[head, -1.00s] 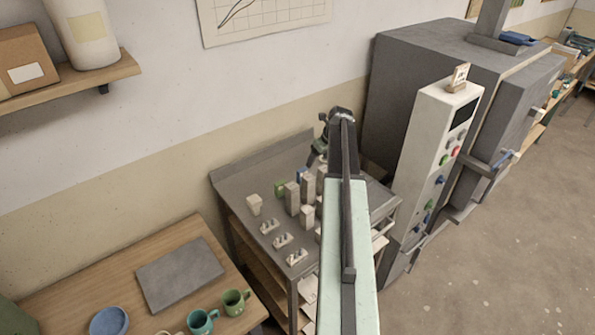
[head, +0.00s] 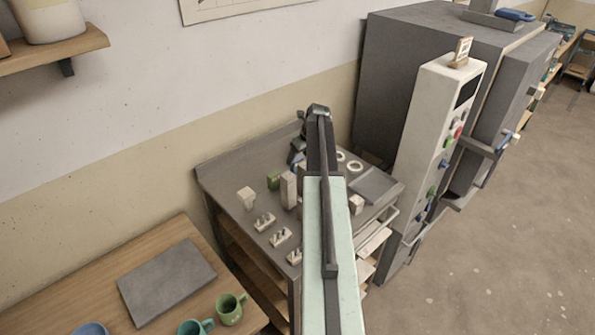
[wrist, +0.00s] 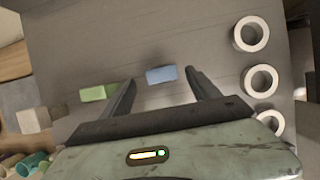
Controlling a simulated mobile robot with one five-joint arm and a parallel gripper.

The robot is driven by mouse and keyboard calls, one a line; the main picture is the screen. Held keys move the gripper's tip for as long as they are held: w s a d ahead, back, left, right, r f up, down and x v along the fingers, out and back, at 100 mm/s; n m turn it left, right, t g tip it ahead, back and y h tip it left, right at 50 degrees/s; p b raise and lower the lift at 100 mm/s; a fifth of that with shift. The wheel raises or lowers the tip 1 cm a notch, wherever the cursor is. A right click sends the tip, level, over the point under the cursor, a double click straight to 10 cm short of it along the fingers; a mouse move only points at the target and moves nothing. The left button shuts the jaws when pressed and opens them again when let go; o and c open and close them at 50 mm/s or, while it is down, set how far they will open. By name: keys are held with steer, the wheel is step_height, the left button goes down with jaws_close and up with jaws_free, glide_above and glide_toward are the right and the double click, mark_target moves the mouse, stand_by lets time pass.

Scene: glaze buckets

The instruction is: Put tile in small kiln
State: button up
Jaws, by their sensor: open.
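My gripper (wrist: 161,77) is open and empty over the metal worktable (head: 225,175). In the wrist view a small blue block (wrist: 161,75) lies between or just beyond my fingertips; I cannot tell the height gap. It shows partly beside my arm in the head view (head: 297,164). A green block (wrist: 97,93) lies just left of the left finger. I cannot tell which piece is the tile. A large grey kiln (head: 420,60) stands at the right; I make out no separate small kiln.
White rings (wrist: 260,80) lie right of my gripper. A pale upright block (head: 288,190), a cream block (head: 246,197) and several pegged pieces (head: 265,220) share the worktable. A control pillar (head: 437,130) stands right. A wooden table (head: 90,270) with mugs is at lower left.

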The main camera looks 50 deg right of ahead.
mark_target(298, 160)
steer(key=b+x, duration=0.5)
steer(key=shift+s+d+f, duration=0.1)
steer(key=shift+f, duration=0.15)
steer(key=shift+r, duration=0.15)
jaws_close()
step_height(298, 160, up, 10)
steer(key=p, duration=1)
steer(key=shift+r+p, duration=0.15)
steer(key=shift+p, duration=0.2)
